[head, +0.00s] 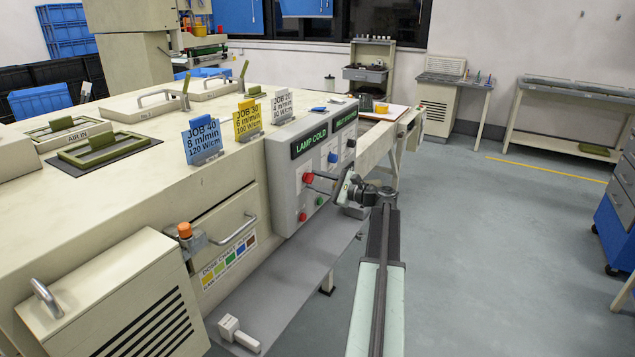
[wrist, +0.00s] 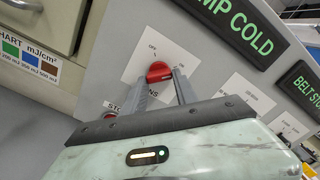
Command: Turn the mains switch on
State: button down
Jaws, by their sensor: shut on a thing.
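The mains switch (wrist: 160,71) is a red rotary knob on a white plate of the grey control panel, with small position marks above it. The label under it is partly hidden by my gripper; only "NS" shows. In the head view the red knob (head: 307,178) is on the panel below the "LAMP COLD" display. My gripper (wrist: 165,77) is shut on the knob, one finger on each side. In the head view my gripper (head: 320,182) reaches the panel from the right. I cannot tell exactly which mark the knob points to.
A red stop button (wrist: 109,115) sits close to the left finger. The green button (head: 319,200), lower red button (head: 303,216) and blue knob (head: 332,157) are nearby on the panel. Job cards (head: 203,138) stand on the machine top. The floor (head: 480,250) at right is clear.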

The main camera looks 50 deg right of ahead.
jog(key=c, duration=1)
grip_release()
jog(key=shift+o, duration=0.2)
jog(key=shift+s, duration=0.1)
jog(key=v, duration=0.7)
jog(key=shift+s, duration=0.3)
jog(key=shift+d, duration=0.1)
